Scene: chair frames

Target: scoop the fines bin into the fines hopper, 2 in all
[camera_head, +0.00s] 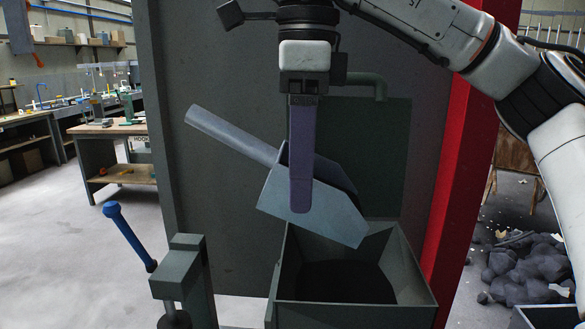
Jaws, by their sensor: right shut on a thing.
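My right gripper (301,195) points straight down in the middle of the view and is shut on a blue-grey metal scoop (336,222). The scoop's handle slants up to the left and its wide mouth tilts down to the right. The scoop hangs above a dark grey-green open box (424,300), which looks like the fines hopper. The box's inside is dark, and I cannot tell what lies in it. The scoop's inside is mostly hidden by its near wall and the gripper. The fines bin is not clearly identifiable. My left gripper is not in view.
A tall grey panel (210,200) with a red post (462,170) stands behind the box. A blue-handled lever (131,237) on a post stands at left. Dark rocks (525,268) lie at right, near another container's rim (545,309). A workbench (110,127) stands back left.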

